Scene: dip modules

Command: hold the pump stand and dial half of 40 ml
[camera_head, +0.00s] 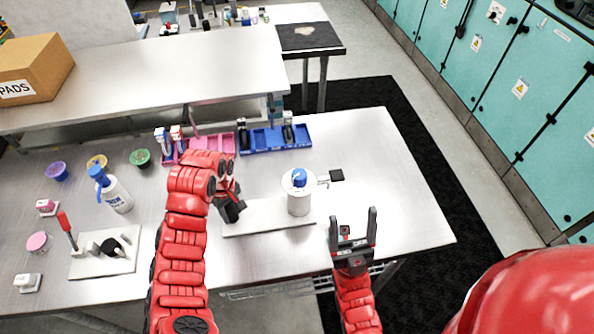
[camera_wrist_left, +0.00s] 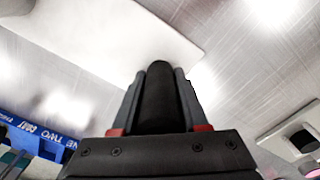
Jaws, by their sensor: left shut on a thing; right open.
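The pump stand has a white base plate (camera_head: 262,222) and an upright white cylinder (camera_head: 298,200) with a blue dial (camera_head: 299,177) on top. A small black square piece (camera_head: 336,175) sticks out to its right. My left gripper (camera_head: 232,208) is at the left end of the base plate. It is shut on a black post, which shows between its fingers in the left wrist view (camera_wrist_left: 157,100). The dial's markings are too small to read. My right gripper (camera_head: 352,228) is open and empty, in front and to the right of the white cylinder, apart from it.
A blue tray (camera_head: 262,140) and a pink tray (camera_head: 210,150) stand behind. A white bottle (camera_head: 116,195) with a blue top, small colored pots and another white stand (camera_head: 90,262) with a red-handled rod are at left. The table's right side is clear.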

